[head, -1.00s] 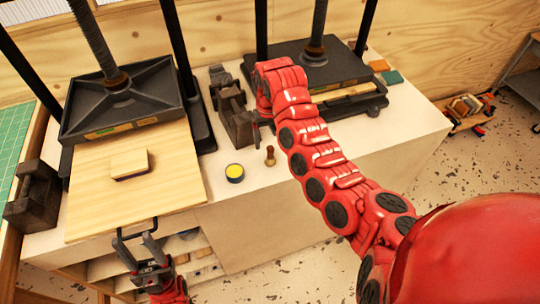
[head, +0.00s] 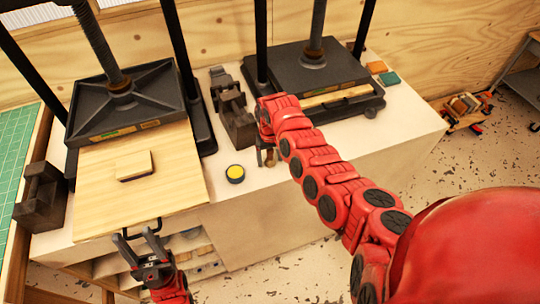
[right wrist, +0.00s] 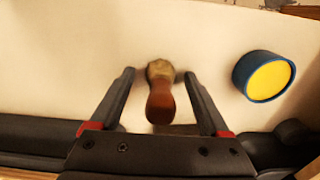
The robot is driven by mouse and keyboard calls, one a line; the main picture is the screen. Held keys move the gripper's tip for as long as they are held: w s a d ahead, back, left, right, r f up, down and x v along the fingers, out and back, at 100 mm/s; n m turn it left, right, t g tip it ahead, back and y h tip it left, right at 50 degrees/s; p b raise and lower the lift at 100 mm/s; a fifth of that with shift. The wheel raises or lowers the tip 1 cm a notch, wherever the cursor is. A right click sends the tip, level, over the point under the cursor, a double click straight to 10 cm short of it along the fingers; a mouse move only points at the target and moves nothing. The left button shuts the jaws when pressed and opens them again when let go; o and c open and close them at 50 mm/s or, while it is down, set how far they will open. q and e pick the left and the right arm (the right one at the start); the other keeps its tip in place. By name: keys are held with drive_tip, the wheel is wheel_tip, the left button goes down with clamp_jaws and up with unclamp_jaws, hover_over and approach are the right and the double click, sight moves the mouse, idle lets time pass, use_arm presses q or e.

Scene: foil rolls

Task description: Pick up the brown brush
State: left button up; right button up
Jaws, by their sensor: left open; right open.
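The brown brush (right wrist: 161,100) has a reddish-brown handle and a paler tan end. In the right wrist view it lies between the two open fingers of my right gripper (right wrist: 159,74), with visible gaps on both sides. In the head view the brush (head: 271,158) stands on the white worktop near its front edge, partly hidden by my right gripper (head: 265,155). My left gripper (head: 136,240) is open and empty, in front of the wooden board and near its dark handle.
A blue tin with a yellow top (head: 235,174) stands left of the brush on the white worktop (head: 225,205). Dark metal blocks (head: 236,120) stand behind it. Two presses (head: 122,100) flank this area. A small wooden block (head: 133,165) lies on the left board (head: 165,185).

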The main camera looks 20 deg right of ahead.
drive_tip(key=shift+f, duration=0.1)
clamp_jaws()
idle(0.4)
drive_tip(key=shift+r+b, duration=0.4)
drive_tip(key=shift+r, duration=0.45)
wheel_tip(320, 180, up, 7)
drive_tip(key=b, duration=0.2)
drive_tip(key=shift+w+r+b, duration=0.1)
drive_tip(key=shift+r+b, duration=0.1)
drive_tip(key=shift+b, duration=0.1)
drive_tip(key=shift+r, duration=0.45)
